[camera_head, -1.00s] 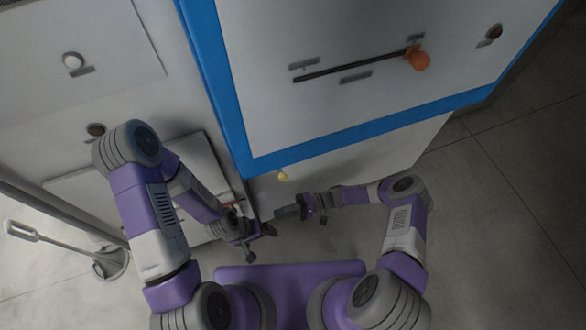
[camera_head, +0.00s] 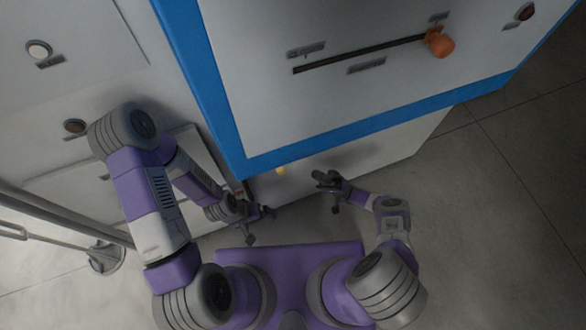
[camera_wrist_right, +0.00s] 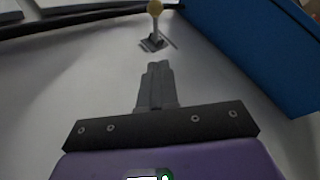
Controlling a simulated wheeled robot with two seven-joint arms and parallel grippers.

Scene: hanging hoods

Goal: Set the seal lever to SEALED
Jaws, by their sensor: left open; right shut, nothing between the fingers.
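An orange knob (camera_head: 439,42) sits at the right end of a long dark slot (camera_head: 360,54) on the white, blue-edged hood front. A small yellow-knobbed lever (camera_head: 281,171) is below the blue edge; the right wrist view shows its yellow knob (camera_wrist_right: 155,7) on a short stem with a dark base. The label lettering is too small to read, so I cannot tell which is the seal lever. My right gripper (camera_head: 326,183) is shut and empty, right of the yellow knob and apart from it; its fingers (camera_wrist_right: 155,75) point toward it. My left gripper (camera_head: 262,224) is open and empty, below-left of the yellow knob.
A round red-brown button (camera_head: 525,12) is at the hood's upper right. A white button (camera_head: 39,50) and another dark red one (camera_head: 75,126) are on the left panel. A metal stand (camera_head: 105,258) is at lower left. Grey floor (camera_head: 480,220) is clear at right.

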